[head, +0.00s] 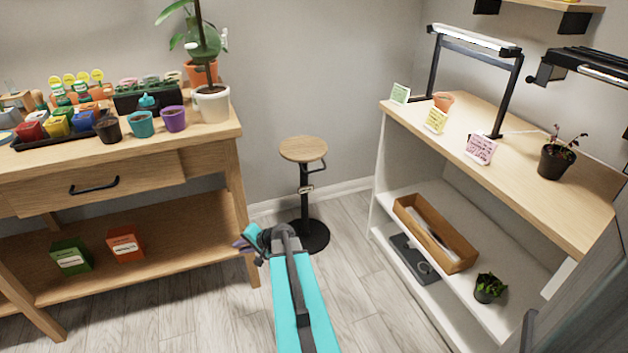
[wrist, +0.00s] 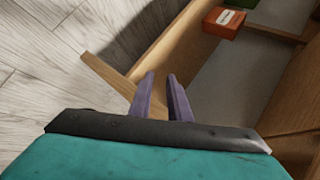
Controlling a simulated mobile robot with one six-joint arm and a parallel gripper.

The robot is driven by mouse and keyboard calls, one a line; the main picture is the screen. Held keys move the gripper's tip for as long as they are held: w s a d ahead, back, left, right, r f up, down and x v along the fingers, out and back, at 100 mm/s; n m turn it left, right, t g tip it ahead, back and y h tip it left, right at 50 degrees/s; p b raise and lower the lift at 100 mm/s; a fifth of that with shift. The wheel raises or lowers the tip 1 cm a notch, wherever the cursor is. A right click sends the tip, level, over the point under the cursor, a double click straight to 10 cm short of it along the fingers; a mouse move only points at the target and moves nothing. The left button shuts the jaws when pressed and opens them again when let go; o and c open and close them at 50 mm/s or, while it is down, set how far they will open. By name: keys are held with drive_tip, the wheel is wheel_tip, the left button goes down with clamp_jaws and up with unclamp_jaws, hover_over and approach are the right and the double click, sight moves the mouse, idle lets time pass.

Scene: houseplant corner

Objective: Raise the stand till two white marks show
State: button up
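The stand (head: 303,150) is a stool-like piece with a round wooden top, a black column and a round black base (head: 313,238). It stands upright on the floor between the bench and the shelf unit. A dark lever (head: 318,167) sits under its top on the right. A small pale-edged collar (head: 306,190) is on the column; I cannot make out white marks. My gripper (head: 238,244) is left of the base, apart from the stand, near the bench leg. In the wrist view its purple fingers (wrist: 161,76) are parted with nothing between them. The stand is not in that view.
The wooden bench (head: 208,163) on the left holds pots and trays; its lower shelf has a green box (head: 70,256) and an orange box (head: 126,244). The white shelf unit (head: 380,190) stands right.

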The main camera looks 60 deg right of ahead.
drive_tip(key=s+d+r+m+t+h+b, duration=0.1)
drive_tip(key=s+d+r+m+h+b, duration=0.15)
drive_tip(key=d, duration=0.65)
drive_tip(key=s+d+r+m+t+h+b, duration=0.1)
drive_tip(key=s+d+r+m+h+b, duration=0.15)
drive_tip(key=d, duration=0.65)
drive_tip(key=m+h+b, duration=0.2)
drive_tip(key=m+h, duration=0.3)
approach(315, 171)
drive_tip(key=s+a, duration=0.1)
drive_tip(key=s, duration=0.2)
drive_tip(key=shift+a+r+t, duration=0.15)
drive_tip(key=shift+t, duration=0.15)
drive_tip(key=shift+w, duration=0.1)
drive_tip(key=shift+b+x, duration=1.05)
drive_tip(key=shift+x, duration=5.8)
drive_tip(key=shift+c, duration=0.3)
clamp_jaws()
